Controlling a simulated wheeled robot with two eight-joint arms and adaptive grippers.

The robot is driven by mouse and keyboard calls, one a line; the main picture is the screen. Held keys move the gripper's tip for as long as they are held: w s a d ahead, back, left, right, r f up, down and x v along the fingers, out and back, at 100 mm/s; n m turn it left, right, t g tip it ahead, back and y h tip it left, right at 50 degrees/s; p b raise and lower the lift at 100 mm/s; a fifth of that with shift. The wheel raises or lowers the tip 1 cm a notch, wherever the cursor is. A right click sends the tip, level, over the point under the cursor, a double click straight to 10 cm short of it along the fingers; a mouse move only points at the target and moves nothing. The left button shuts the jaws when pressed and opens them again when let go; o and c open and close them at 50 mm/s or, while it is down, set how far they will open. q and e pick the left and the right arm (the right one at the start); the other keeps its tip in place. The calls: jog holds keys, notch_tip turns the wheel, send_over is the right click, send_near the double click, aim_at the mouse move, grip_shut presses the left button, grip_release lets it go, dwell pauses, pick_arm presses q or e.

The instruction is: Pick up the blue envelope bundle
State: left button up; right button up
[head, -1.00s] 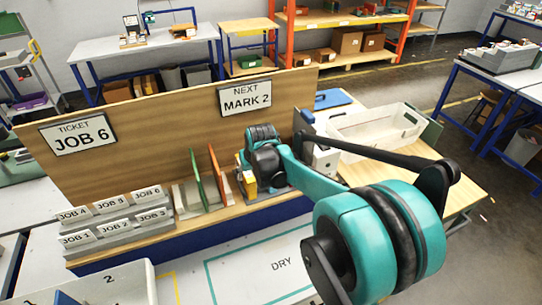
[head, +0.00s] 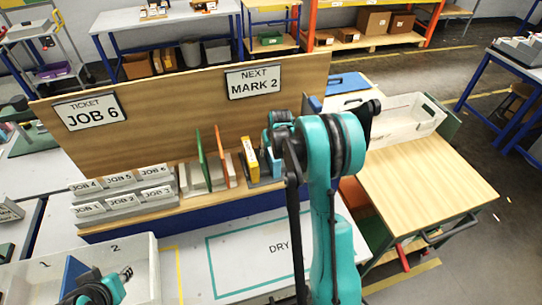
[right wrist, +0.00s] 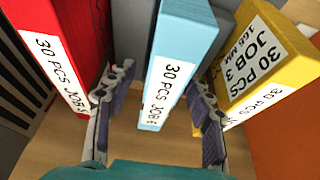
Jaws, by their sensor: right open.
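The blue envelope bundle (right wrist: 184,45) stands upright in the middle of the right wrist view, with a white "30 PCS" label on its edge. My right gripper (right wrist: 158,88) is open, one finger on each side of the blue bundle, with gaps still visible. A red bundle (right wrist: 62,50) stands left of it and a yellow bundle (right wrist: 268,62) right of it. In the head view a sliver of the blue bundle (head: 275,163) shows beside the yellow one, mostly hidden by my right arm. Part of my left gripper (head: 118,280) shows at the lower left; its jaws are unclear.
Green and orange dividers (head: 203,160) stand left of the bundles. Grey job trays (head: 122,195) are farther left. A tall wooden board (head: 185,110) rises behind. A white bin (head: 140,262) is at the front left, and a clear DRY area (head: 235,255) lies in front.

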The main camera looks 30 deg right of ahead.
jog(key=shift+w+f, duration=0.1)
jog(key=shift+f, duration=0.1)
grip_shut()
jog(key=shift+r, duration=0.1)
